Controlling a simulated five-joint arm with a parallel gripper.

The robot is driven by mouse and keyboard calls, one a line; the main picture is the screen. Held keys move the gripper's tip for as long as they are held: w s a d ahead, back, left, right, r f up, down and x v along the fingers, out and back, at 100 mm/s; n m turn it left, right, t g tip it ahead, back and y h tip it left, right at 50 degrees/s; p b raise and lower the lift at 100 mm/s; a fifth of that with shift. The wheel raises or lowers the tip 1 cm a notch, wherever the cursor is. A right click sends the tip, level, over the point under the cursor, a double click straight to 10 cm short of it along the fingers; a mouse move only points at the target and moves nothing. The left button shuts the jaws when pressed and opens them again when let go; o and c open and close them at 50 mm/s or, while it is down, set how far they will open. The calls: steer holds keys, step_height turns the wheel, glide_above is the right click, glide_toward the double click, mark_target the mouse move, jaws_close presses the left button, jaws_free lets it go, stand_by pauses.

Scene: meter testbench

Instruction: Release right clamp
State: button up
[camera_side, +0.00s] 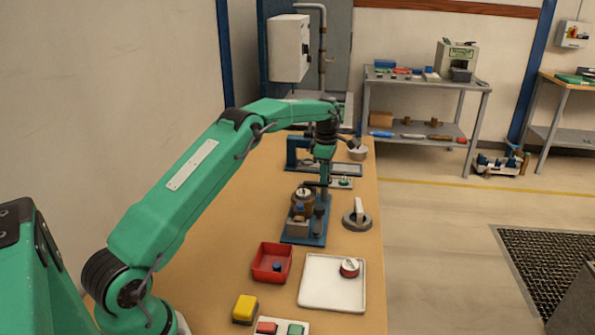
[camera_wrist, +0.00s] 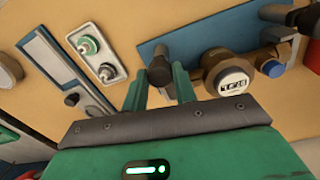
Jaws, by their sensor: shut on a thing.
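The meter (camera_side: 303,197), a brown round body with a white face, stands on a blue base plate (camera_side: 303,238). In the wrist view the meter (camera_wrist: 231,78) shows its digit display, right of my gripper. The right clamp (camera_side: 320,212) is a dark upright part at the meter's right on the plate. My gripper (camera_side: 323,182) is directly above it. In the wrist view my gripper (camera_wrist: 161,82) has its two green fingers on either side of the clamp's black handle (camera_wrist: 160,68), shut on it. The clamp's lower part is hidden there.
A grey round base with a white lever (camera_side: 357,214) stands right of the plate. Nearer are a red bin (camera_side: 260,274), a white tray (camera_side: 315,300) and a yellow block (camera_side: 245,309). A small panel with a green button (camera_wrist: 88,46) lies beyond the plate.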

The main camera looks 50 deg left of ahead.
steer(key=shift+m, duration=0.4)
steer(key=m, duration=0.3)
steer(key=shift+m, duration=0.3)
steer(key=m, duration=0.9)
steer(key=shift+a, duration=0.1)
steer(key=m, duration=0.4)
steer(key=shift+a+m, duration=0.1)
steer(key=shift+m, duration=0.3)
steer(key=o, duration=1)
